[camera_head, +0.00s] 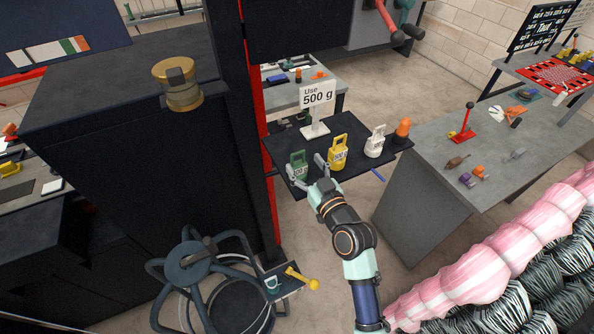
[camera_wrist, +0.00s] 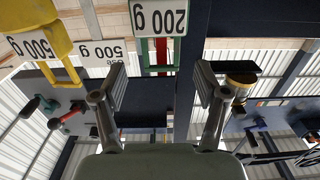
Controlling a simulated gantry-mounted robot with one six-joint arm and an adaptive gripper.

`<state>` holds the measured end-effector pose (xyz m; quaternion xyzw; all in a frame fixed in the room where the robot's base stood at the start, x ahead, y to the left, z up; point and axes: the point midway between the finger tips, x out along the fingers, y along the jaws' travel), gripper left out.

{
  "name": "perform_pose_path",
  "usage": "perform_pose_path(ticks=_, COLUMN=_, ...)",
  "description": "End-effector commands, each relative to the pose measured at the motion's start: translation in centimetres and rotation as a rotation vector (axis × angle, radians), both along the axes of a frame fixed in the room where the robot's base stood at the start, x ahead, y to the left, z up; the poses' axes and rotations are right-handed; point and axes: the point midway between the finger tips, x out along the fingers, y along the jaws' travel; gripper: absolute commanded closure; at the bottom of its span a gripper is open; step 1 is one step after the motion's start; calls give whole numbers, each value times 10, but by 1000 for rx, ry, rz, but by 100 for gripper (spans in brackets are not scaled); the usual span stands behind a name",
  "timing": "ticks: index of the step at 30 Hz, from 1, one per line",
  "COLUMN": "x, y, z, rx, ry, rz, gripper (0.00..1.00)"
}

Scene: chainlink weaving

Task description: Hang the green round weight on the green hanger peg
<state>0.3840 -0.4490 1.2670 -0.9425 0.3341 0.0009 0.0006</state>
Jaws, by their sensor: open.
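The green weight (camera_head: 298,168) with a loop handle stands at the left front of the dark shelf (camera_head: 350,130). In the wrist view its green handle (camera_wrist: 145,55) hangs below a "200 g" label (camera_wrist: 158,17); that view is upside down. My gripper (camera_head: 306,178) is open beside the green weight, one finger on each side. In the wrist view the handle shows between and beyond the open fingers (camera_wrist: 160,85); I see no grip on it. I cannot clearly pick out a green hanger peg; a green part (camera_head: 405,10) shows on a wall unit at the top.
A yellow weight (camera_head: 338,153) stands close right of my gripper, then a white weight (camera_head: 375,142) and an orange object (camera_head: 403,130). A "Use 500 g" sign (camera_head: 317,97) stands behind. A red-edged dark post (camera_head: 262,120) rises at the left.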

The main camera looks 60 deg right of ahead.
Motion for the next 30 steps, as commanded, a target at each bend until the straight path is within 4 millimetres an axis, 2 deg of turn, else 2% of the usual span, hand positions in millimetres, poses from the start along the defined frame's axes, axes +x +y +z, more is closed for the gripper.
perform_pose_path(ticks=1, x=9, y=-6, z=6, rx=-1, ry=-1, rz=2, gripper=27)
perform_pose_path(ticks=6, x=28, y=-22, z=3, rx=-1, ry=-1, rz=1, gripper=27)
perform_pose_path(ticks=14, x=30, y=-24, z=2, rx=-1, ry=1, rz=1, gripper=29)
perform_pose_path(ticks=27, x=30, y=-24, z=2, rx=-1, ry=-1, rz=1, gripper=100)
perform_pose_path(ticks=30, x=30, y=-24, z=2, rx=-1, ry=-1, rz=1, gripper=100)
